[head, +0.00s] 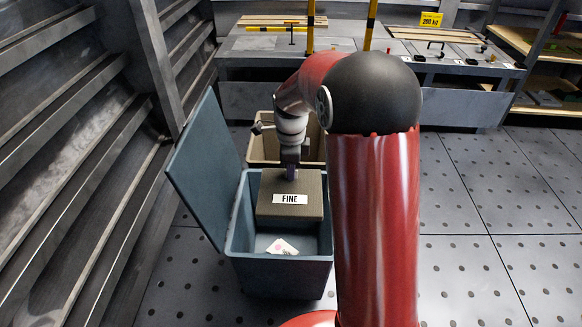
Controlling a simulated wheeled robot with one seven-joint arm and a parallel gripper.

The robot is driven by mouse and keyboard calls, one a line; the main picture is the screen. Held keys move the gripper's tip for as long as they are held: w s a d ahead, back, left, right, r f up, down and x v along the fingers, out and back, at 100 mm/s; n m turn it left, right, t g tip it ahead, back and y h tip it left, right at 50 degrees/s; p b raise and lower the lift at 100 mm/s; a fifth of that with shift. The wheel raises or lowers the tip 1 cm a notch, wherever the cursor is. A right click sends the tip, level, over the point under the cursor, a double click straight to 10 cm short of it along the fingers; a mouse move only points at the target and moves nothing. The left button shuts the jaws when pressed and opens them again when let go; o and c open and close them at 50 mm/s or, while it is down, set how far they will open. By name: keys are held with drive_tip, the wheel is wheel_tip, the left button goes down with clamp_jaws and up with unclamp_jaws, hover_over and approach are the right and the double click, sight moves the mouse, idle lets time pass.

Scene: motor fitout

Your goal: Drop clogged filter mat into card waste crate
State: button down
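A brown filter mat (290,212) with a white label reading "FINE" is in the mouth of a blue-grey crate (278,272). It hides part of the crate's back rim. My gripper (290,175) points down at the mat's top edge and appears shut on it; the fingertips are small and partly hidden. The crate's lid (205,165) stands open on the left. I see no writing that names the crate.
A tan crate (262,150) stands just behind the blue-grey one, partly hidden by my arm. Grey slatted racking (75,130) rises on the left. A workbench (250,95) with yellow-black posts crosses the back. The perforated floor at right (490,220) is clear.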

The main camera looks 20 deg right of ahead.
drive_tip(key=shift+f+b, duration=0.3)
drive_tip(key=shift+f, duration=0.5)
drive_tip(key=c, duration=1.5)
unclamp_jaws()
drive_tip(key=shift+c, duration=0.2)
drive_tip(key=shift+r, duration=0.15)
wheel_tip(320, 180, up, 8)
drive_tip(key=shift+f+p, duration=0.2)
drive_tip(key=shift+p, duration=0.65)
